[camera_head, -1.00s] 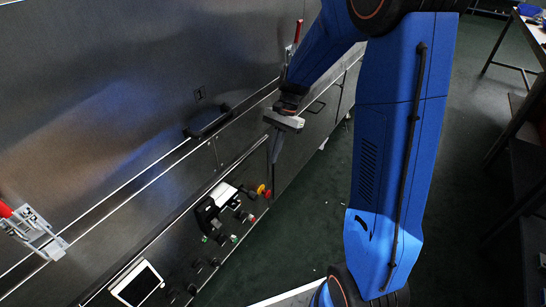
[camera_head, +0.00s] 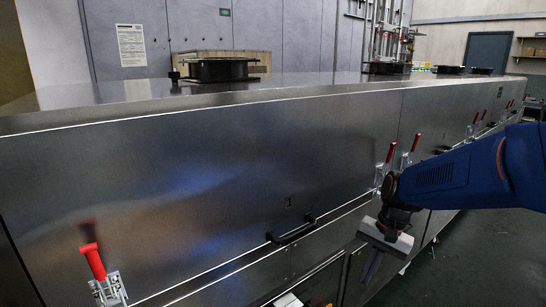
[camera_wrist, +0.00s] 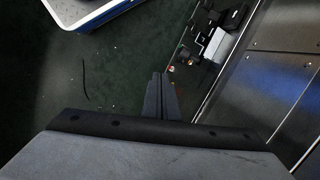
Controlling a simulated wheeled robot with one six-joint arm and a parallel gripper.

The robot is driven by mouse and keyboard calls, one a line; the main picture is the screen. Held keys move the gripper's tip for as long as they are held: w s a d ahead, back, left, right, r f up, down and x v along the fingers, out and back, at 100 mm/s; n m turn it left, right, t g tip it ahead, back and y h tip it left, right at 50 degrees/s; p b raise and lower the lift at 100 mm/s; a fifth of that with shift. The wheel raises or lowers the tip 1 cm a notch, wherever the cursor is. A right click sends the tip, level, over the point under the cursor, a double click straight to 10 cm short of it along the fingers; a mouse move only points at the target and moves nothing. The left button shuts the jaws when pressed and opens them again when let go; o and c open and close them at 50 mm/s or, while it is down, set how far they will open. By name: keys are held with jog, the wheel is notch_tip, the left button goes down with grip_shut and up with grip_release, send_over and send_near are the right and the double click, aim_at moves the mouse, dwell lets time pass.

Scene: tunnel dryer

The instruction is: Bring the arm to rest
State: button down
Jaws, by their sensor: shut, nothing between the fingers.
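My gripper (camera_head: 372,266) is at the right in the head view, below my blue arm. Its fingers point down in front of the dryer's steel side panel (camera_head: 200,190). In the wrist view my gripper (camera_wrist: 161,82) shows its two dark fingers together, with nothing between them. My gripper looks apart from the panel, but the exact gap cannot be told.
A black handle (camera_head: 292,231) sticks out of the panel. Red-handled toggle clamps stand at the left (camera_head: 95,265) and right (camera_head: 388,160). The wrist view shows a control unit (camera_wrist: 215,45) on the dryer's side and dark green floor (camera_wrist: 100,75).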

jog(key=s+d+r+n+t+h, duration=0.1)
jog(key=s+r+n+t, duration=0.1)
jog(key=s, duration=0.6)
jog(key=s+d+r+n+t+h, duration=0.1)
jog(key=s+d+r+n+t, duration=0.1)
jog(key=s, duration=0.7)
jog(key=shift+s+d+r+n+t+h, duration=0.3)
jog(key=shift+r+n+t, duration=0.3)
jog(key=shift+r+n, duration=0.8)
jog(key=shift+a+f, duration=0.15)
jog(key=shift+f, duration=0.05)
